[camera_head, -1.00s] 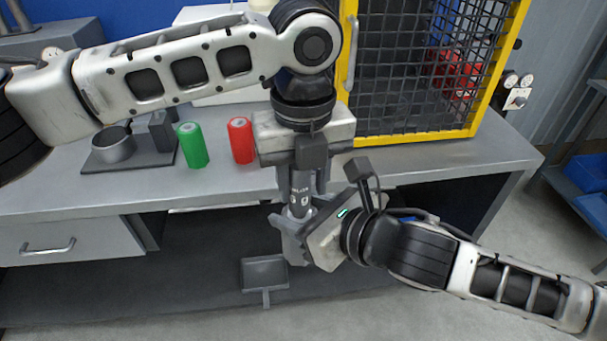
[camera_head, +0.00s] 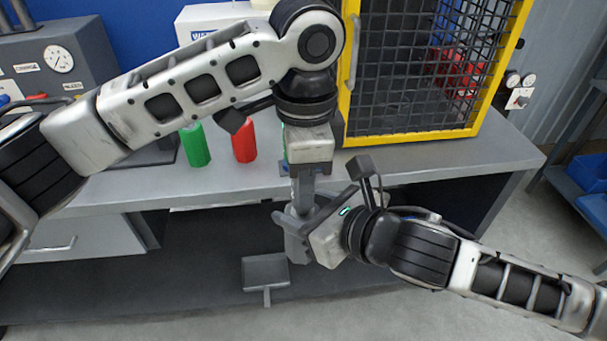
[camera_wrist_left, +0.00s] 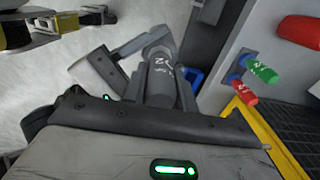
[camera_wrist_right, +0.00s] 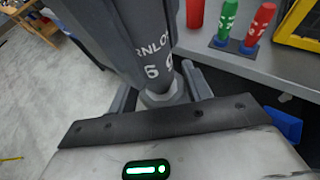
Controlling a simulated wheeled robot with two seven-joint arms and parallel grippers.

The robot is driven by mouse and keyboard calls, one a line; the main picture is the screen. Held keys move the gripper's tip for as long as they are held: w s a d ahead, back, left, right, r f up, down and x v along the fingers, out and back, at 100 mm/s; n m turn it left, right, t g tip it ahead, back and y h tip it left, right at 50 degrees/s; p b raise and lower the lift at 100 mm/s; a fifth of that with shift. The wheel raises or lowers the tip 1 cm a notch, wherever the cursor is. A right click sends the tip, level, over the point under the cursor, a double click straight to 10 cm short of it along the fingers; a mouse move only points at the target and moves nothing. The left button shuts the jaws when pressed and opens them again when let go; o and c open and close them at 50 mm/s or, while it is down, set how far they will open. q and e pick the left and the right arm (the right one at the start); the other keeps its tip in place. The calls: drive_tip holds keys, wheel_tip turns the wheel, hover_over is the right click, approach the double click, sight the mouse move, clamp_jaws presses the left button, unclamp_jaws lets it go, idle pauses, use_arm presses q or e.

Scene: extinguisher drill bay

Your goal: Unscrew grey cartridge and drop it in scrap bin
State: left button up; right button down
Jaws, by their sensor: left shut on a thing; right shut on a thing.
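The grey cartridge (camera_wrist_right: 150,55) is a grey cylinder with white lettering. In the left wrist view the cartridge (camera_wrist_left: 163,80) runs away from the left jaws toward my right gripper. My left gripper (camera_head: 304,186) comes down from above and is shut on its upper part. My right gripper (camera_head: 300,220) comes from the right and is shut just below, around the metal fitting (camera_wrist_right: 163,97) at the cartridge's lower end. In the head view the jaws hide most of the cartridge. I cannot tell whether thread still joins cartridge and fitting. I cannot identify a scrap bin.
A green cylinder (camera_head: 195,145) and a red cylinder (camera_head: 244,142) stand on the grey bench (camera_head: 420,155) behind my left arm. A yellow-framed mesh cage (camera_head: 420,135) stands on the bench. A dark flat-topped object (camera_head: 265,271) is below the grippers. Blue bins (camera_head: 592,172) are at far right.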

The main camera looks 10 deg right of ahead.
use_arm(q)
drive_tip(key=shift+w+d+r+n, duration=0.15)
drive_tip(key=shift+w+r+n, duration=0.05)
drive_tip(key=shift+r+n, duration=0.1)
drive_tip(key=o, duration=1)
drive_tip(key=shift+o, duration=0.4)
drive_tip(key=shift+f, duration=0.1)
